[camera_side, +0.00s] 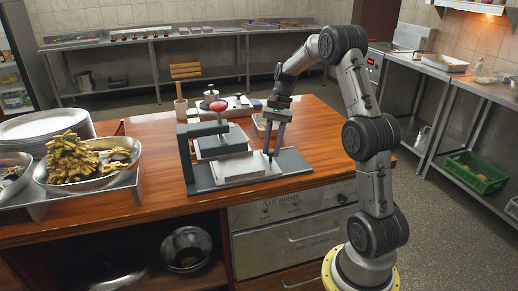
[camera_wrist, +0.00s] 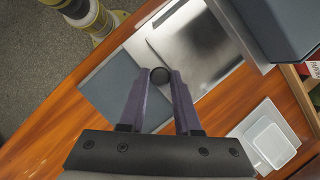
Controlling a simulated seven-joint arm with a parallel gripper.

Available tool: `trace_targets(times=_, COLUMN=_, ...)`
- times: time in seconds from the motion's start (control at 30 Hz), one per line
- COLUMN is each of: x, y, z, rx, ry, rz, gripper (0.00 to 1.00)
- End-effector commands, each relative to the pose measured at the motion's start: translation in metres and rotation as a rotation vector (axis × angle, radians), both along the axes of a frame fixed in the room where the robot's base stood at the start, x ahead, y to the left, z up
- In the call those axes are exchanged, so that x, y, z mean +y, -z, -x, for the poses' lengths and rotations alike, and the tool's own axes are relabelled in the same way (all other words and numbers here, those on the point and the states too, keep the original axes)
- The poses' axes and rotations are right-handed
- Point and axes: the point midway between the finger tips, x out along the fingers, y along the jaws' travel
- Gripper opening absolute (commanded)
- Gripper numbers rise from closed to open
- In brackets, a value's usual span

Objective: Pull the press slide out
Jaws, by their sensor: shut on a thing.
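The press (camera_side: 192,155) stands on the wooden counter, with a grey base, an upright post at left and a head with a red knob (camera_side: 219,106). Its slide is a flat silver plate (camera_side: 243,166) lying on the base, partly under the head; the plate also shows in the wrist view (camera_wrist: 200,50). My gripper (camera_side: 271,155) reaches down at the plate's right side. The plate's far part is hidden under the press head (camera_wrist: 272,25).
A small clear tray (camera_wrist: 270,143) lies on the counter behind the press. A metal bowl of fried food (camera_side: 88,165) and stacked plates (camera_side: 45,124) stand at left. The counter right of the base (camera_side: 325,150) is clear.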

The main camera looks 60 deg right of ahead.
Motion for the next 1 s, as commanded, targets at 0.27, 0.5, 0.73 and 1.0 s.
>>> trace_targets(times=0.27, x=-0.048, y=-0.002, z=0.047, rx=-0.002, ry=0.005, rz=0.004, gripper=0.00)
trace_targets(times=0.5, x=-0.069, y=-0.002, z=0.068, rx=-0.003, ry=0.001, rz=0.004, gripper=0.00)
trace_targets(times=0.73, x=-0.073, y=-0.002, z=0.072, rx=-0.003, ry=0.000, rz=0.004, gripper=0.00)
trace_targets(times=1.0, x=-0.073, y=-0.002, z=0.071, rx=-0.004, ry=-0.001, rz=0.004, gripper=0.42)
